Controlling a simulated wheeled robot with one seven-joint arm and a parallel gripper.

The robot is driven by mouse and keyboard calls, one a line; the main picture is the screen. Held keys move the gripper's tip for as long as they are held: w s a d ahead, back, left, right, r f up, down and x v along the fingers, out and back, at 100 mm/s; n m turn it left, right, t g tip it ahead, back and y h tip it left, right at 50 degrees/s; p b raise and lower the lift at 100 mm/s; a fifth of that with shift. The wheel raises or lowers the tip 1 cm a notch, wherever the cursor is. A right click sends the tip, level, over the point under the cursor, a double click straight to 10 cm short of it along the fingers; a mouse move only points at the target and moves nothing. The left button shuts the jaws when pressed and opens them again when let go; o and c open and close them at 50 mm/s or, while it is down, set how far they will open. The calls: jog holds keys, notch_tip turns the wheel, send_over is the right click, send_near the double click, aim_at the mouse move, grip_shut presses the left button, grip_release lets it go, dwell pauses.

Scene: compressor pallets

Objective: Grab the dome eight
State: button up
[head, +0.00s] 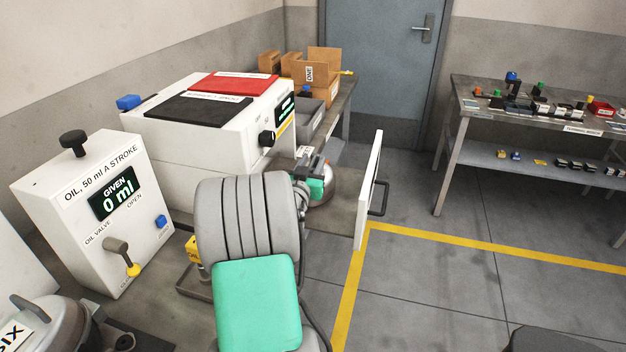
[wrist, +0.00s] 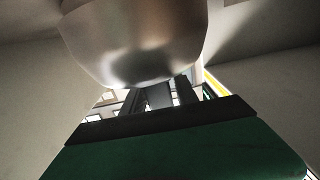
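A shiny metal dome (head: 325,186) is beside the white machine, partly hidden behind my gripper. No number on it is readable, so I cannot tell whether it is dome eight. A large rounded metal surface (wrist: 135,45) fills the top middle of the wrist view, very close to the camera. My gripper (head: 318,170) is at the dome's upper left side in the head view. In the wrist view its dark fingers (wrist: 155,97) are partly hidden by the metal; I cannot tell their gap or whether they touch it.
A white panel door (head: 368,190) with a handle stands open just right of the dome. The white machine (head: 205,125) is left of it. An oil dispenser (head: 105,210) reads 0 ml. A unit marked SIX (head: 45,325) is front left. A table (head: 465,120) with parts stands far right.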

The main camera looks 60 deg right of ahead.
jog(key=shift+c, duration=0.5)
grip_shut()
dwell(0.8)
jog(key=shift+r, duration=0.2)
